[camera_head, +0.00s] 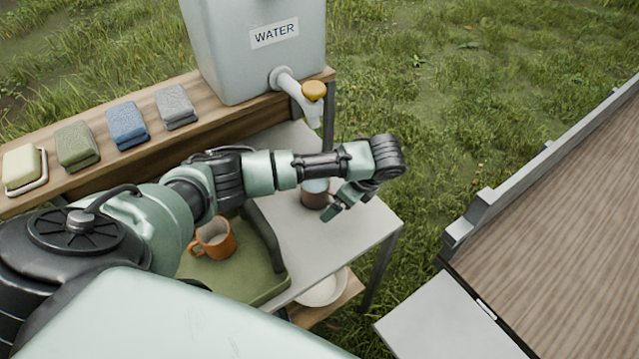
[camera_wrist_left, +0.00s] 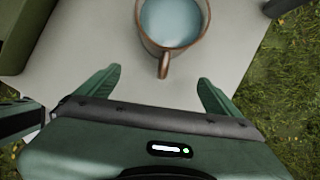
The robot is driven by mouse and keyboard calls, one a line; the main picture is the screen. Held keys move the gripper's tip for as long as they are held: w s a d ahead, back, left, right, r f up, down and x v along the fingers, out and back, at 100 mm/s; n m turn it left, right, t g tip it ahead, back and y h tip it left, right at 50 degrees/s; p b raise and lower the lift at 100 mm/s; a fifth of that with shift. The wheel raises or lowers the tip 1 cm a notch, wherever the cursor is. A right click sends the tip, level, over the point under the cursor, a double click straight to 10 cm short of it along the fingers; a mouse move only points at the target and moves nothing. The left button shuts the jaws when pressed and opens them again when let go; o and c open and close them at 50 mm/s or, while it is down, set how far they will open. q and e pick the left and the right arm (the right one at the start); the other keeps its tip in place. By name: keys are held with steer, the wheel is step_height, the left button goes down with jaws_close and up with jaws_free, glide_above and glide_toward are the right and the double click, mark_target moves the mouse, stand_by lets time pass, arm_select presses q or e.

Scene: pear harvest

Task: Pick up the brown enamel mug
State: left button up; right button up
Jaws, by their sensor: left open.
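The brown mug (camera_head: 314,195) stands on the light grey table, partly hidden behind my left arm in the head view. In the left wrist view the brown mug (camera_wrist_left: 172,52) shows a pale blue inside, with its handle pointing toward my gripper. My left gripper (camera_wrist_left: 160,85) is open, one finger on each side of the handle's line, and apart from the mug. In the head view my left gripper (camera_head: 336,205) is beside the mug, partly hidden by the wrist. My right gripper is not in view.
An orange mug (camera_head: 214,238) sits on a green tray (camera_head: 262,285) to the left. A water tank (camera_head: 255,50) with a tap (camera_head: 300,92) stands behind. Folded cloths (camera_head: 127,124) lie on the wooden shelf (camera_head: 190,137). A white bowl (camera_head: 324,290) is lower, below the grey table (camera_head: 358,222).

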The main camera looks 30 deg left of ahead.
mark_target(331, 193)
arm_select(q)
steer(key=a, duration=0.3)
steer(key=shift+a+f, duration=0.1)
steer(key=shift+a, duration=0.05)
steer(key=a+p, duration=0.1)
steer(key=a, duration=0.3)
steer(key=shift+w+a+p, duration=0.15)
steer(key=shift+a+p, duration=0.1)
steer(key=shift+p, duration=0.05)
steer(key=shift+a+f, duration=0.15)
steer(key=shift+f, duration=0.05)
steer(key=shift+a+f, duration=0.1)
steer(key=shift+f, duration=0.3)
steer(key=shift+c, duration=1.4)
steer(key=c, duration=1.5)
steer(key=shift+c, duration=0.7)
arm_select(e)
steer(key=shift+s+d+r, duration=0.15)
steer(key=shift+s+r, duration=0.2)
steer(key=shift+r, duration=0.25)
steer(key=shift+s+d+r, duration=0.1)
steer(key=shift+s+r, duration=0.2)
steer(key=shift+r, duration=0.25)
arm_select(q)
steer(key=shift+w+p, duration=0.1)
steer(key=shift+p, duration=0.2)
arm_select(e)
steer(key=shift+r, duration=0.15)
